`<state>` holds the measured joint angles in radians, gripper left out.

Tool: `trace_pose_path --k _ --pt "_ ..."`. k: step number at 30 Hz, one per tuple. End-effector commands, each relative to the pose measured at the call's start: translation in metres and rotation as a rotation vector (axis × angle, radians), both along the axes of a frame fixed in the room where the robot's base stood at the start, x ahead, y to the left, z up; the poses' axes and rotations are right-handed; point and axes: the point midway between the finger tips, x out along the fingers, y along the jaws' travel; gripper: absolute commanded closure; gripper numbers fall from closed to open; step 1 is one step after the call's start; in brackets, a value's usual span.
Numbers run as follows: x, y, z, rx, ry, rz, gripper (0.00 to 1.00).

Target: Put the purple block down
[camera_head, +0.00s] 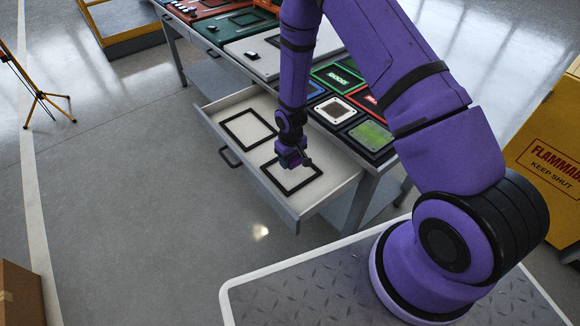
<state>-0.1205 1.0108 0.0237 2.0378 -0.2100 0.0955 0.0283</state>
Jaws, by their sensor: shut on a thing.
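My gripper (293,162) points down over the open drawer (246,104), above the nearer of two black square frames (297,186) on its pale floor. It is shut on the purple block, which is small here and hard to tell from my purple arm. I cannot tell whether the block touches the drawer floor. The farther black frame (248,129) is empty.
The workbench (365,183) above the drawer carries several coloured panels, among them a green-lit one (371,135) and a grey one (262,50). A yellow flammables cabinet (548,150) stands at the right. A yellow tripod (38,97) stands at the left. The floor left of the drawer is clear.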

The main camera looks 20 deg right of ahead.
Motion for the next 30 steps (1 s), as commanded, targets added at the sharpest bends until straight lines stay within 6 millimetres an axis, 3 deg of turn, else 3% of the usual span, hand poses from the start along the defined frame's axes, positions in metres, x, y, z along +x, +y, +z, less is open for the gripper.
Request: trace_pose_path --k 11,23,24,26,27,30 --pt "0.000 0.000 -0.040 0.000 0.001 0.001 0.70" --pt "0.000 0.000 -0.044 0.000 0.000 0.000 0.70" --pt "0.000 0.000 -0.044 0.000 0.000 0.000 0.41" --pt "0.000 0.000 -0.044 0.000 0.000 0.000 0.27" --pt "0.000 0.000 -0.044 0.000 0.000 0.000 0.22" --pt "0.000 0.000 -0.044 0.000 0.000 0.000 0.22"
